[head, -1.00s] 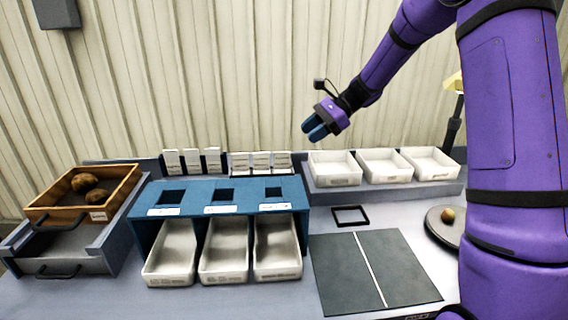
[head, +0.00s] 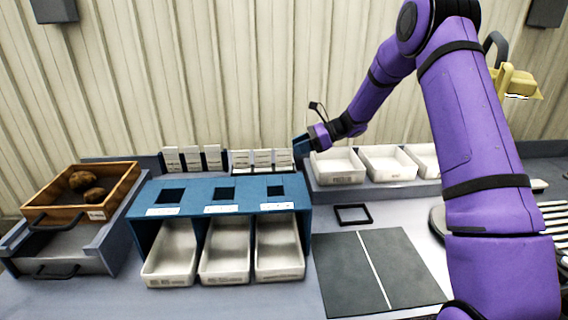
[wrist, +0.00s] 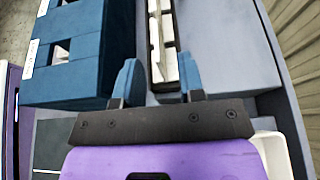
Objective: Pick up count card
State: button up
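White cards stand in two groups at the back of the bench. The left group (head: 192,158) is taller, and the right group (head: 262,158) sits lower in a rack. I cannot read which is the count card. My gripper (head: 300,144) is at the right end of the right group, slightly above it. In the wrist view my gripper (wrist: 159,78) is open, its two blue fingers apart, with nothing held. The rack of white cards (wrist: 160,45) lies ahead between the fingers. Whether the fingers touch any card cannot be told.
A blue stand (head: 221,194) with square openings and white bins below is in front of the cards. White trays (head: 338,166) sit right, near my gripper. A wooden potato box (head: 80,193) stands left. A dark mat (head: 385,270) and black frame (head: 352,214) lie front right.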

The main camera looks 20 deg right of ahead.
aim_at(284, 150)
jog(key=shift+r+x, duration=0.1)
jog(key=shift+x, duration=1.25)
jog(key=shift+r+x, duration=0.15)
jog(key=shift+x, duration=1.15)
jog(key=shift+a, duration=0.2)
grip_shut()
